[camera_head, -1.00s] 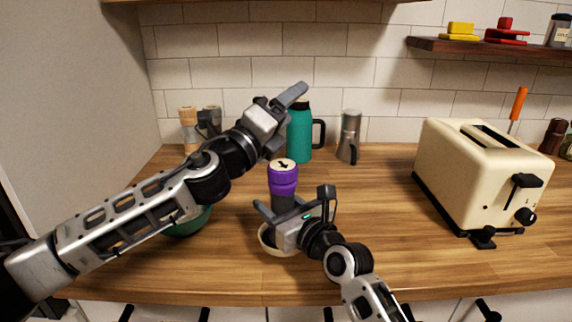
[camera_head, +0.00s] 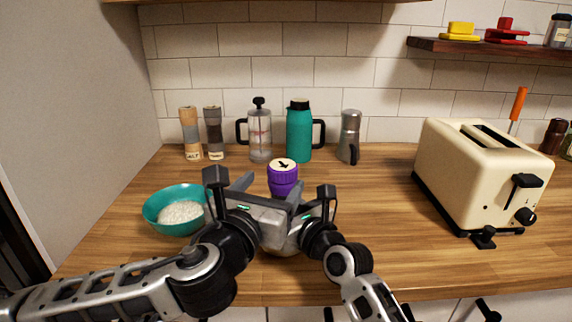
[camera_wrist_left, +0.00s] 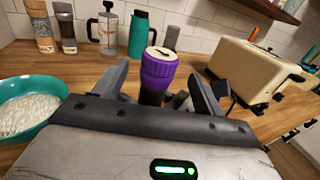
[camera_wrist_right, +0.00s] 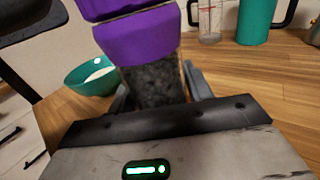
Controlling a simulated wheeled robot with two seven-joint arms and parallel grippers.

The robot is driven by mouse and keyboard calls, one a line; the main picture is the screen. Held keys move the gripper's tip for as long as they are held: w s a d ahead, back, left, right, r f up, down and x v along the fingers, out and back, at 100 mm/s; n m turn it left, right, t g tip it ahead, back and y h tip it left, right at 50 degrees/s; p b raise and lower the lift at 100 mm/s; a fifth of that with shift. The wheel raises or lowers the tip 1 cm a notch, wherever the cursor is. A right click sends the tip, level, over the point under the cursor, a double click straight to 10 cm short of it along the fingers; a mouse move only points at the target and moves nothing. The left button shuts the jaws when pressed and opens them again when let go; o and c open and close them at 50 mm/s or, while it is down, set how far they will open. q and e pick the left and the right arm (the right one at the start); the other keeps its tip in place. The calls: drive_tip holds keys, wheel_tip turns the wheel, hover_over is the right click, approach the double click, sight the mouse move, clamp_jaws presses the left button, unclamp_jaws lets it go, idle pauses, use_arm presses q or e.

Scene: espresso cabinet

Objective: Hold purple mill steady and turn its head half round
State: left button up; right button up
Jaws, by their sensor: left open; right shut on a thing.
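The purple mill (camera_head: 283,175) stands upright near the middle of the counter, with a purple head, a pale top with a black mark and a dark body. In the right wrist view, my right gripper (camera_wrist_right: 160,90) is shut on the dark body (camera_wrist_right: 155,84), below the purple head (camera_wrist_right: 140,38). My left gripper (camera_head: 268,188) is open in front of the mill. In the left wrist view its fingers lie on either side of the purple head (camera_wrist_left: 158,72), with gaps visible. In the head view, the grippers hide the mill's lower part.
A teal bowl of white grains (camera_head: 180,212) stands left. Salt and pepper mills (camera_head: 190,135), a French press (camera_head: 260,135), a teal flask (camera_head: 299,135) and a moka pot (camera_head: 348,138) line the back. A cream toaster (camera_head: 480,180) stands right. Counter between mill and toaster is clear.

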sight(286, 160)
use_arm(q)
drive_tip(key=x, duration=0.8)
drive_tip(key=shift+c, duration=0.2)
drive_tip(key=c, duration=0.9)
